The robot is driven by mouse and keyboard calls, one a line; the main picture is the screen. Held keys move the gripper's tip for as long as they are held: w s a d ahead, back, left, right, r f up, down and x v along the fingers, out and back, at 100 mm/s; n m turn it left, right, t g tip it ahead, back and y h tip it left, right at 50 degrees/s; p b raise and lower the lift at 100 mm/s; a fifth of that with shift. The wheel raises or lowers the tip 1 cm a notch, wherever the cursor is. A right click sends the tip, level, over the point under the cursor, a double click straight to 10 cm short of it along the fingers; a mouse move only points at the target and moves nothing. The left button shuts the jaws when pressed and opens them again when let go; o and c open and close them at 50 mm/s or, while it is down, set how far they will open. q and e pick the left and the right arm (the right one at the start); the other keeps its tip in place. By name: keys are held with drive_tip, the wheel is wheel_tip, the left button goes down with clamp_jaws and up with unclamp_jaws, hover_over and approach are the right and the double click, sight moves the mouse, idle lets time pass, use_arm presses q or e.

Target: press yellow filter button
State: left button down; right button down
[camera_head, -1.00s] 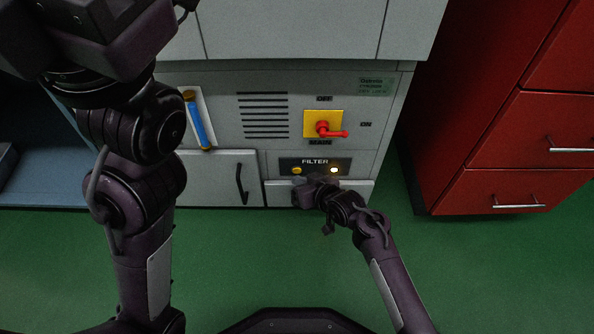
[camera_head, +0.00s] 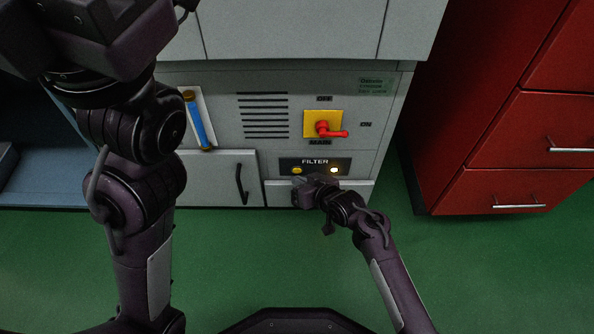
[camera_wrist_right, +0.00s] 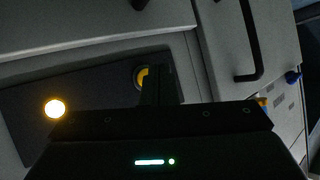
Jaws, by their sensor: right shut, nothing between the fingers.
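The yellow filter button (camera_head: 297,170) sits on the left of the dark FILTER panel (camera_head: 315,164). It also shows in the right wrist view (camera_wrist_right: 141,76), partly hidden behind my fingers. My right gripper (camera_head: 299,181) is shut and empty, its tips right at the button, just below it in the head view. In the right wrist view the shut fingers (camera_wrist_right: 158,80) overlap the button's right side; I cannot tell whether they touch it. My left arm stands at the left of the head view, with its gripper out of sight.
A lit round lamp (camera_head: 334,170) is on the right of the panel. Above it is the red MAIN switch handle (camera_head: 324,128) on a yellow plate. A cabinet door with a black handle (camera_head: 241,184) is to the left. Red drawers (camera_head: 510,140) stand at the right. The green floor is clear.

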drive_tip(key=shift+w, duration=0.1)
drive_tip(key=shift+w, duration=0.35)
drive_tip(key=shift+w, duration=0.4)
idle(0.8)
drive_tip(key=shift+s+p, duration=0.85)
drive_tip(key=shift+p, duration=0.1)
